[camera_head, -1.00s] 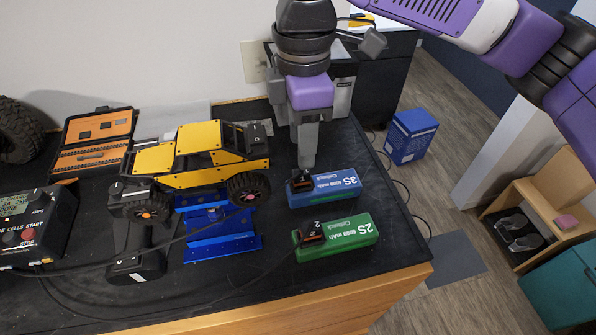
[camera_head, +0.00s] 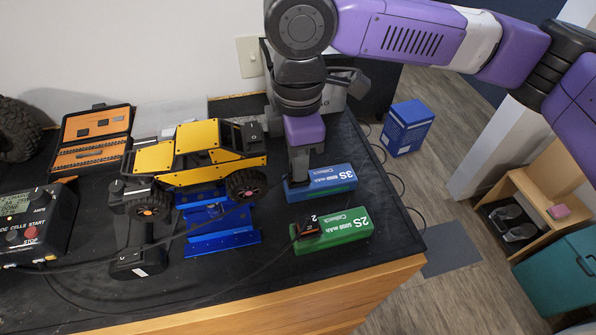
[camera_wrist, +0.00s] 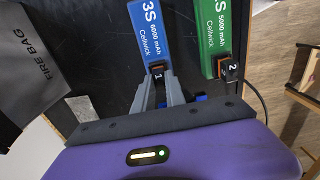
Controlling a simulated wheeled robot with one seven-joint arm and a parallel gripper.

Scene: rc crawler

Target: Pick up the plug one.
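Plug one (camera_wrist: 157,71) is a small dark block with an orange edge and a white "1", at the end of the blue 3S battery (camera_head: 330,181). The battery also shows in the wrist view (camera_wrist: 150,35). My gripper (camera_head: 299,182) points down at that end and hides the plug in the head view. In the wrist view my gripper (camera_wrist: 160,77) has a fingertip on each side of plug one, very close to it. I cannot tell whether they press on it.
The green 2S battery (camera_head: 345,236) with plug two (camera_head: 311,226) lies just in front. A yellow crawler (camera_head: 190,160) on a blue stand (camera_head: 222,240) is to the left, with a charger (camera_head: 35,225) beyond. Cables cross the black mat. The table's right edge is near.

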